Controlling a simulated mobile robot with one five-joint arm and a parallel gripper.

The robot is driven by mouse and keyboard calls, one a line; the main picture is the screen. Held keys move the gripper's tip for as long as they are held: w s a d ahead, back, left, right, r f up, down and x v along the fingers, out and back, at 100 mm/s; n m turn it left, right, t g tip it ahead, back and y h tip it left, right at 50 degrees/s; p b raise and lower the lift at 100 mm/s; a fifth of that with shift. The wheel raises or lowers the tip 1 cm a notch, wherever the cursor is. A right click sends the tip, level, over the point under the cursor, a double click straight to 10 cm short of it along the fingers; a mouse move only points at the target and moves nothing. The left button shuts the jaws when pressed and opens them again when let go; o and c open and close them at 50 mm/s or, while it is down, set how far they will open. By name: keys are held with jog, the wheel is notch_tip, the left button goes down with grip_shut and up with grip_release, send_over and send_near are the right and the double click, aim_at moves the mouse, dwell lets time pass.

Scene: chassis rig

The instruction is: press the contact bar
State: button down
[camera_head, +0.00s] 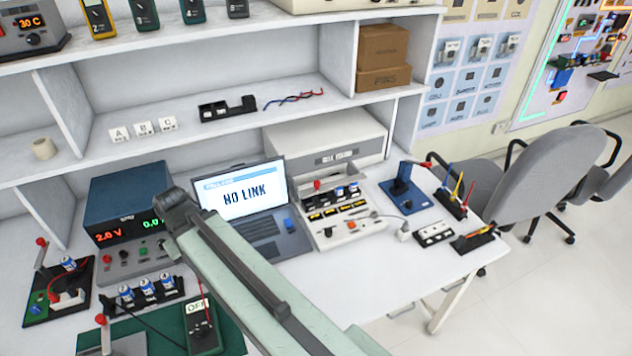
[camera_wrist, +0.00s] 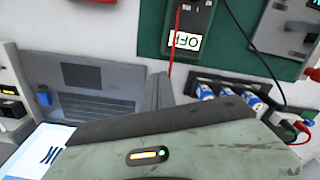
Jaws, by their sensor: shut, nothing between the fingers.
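I cannot tell for certain which part is the contact bar. One candidate area is the black rig (camera_head: 45,305) at the lower left, with a red-knobbed lever, a blue-white cell and a white block. Another red-knobbed lever (camera_head: 101,322) stands on the green mat (camera_head: 232,338). My gripper (camera_wrist: 160,90) shows in the wrist view as narrow grey fingers, shut and empty, partly hidden by my arm. In that view it appears between the laptop (camera_wrist: 95,85) and the cell holder (camera_wrist: 207,78). My arm crosses the lower middle of the head view and hides part of the bench.
A meter (camera_head: 201,330) marked "OFF" lies on the green mat. A white module tray (camera_head: 345,215) and a blue stand (camera_head: 405,190) are to the right. Shelves rise behind.

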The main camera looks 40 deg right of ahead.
jog(key=shift+w, duration=0.1)
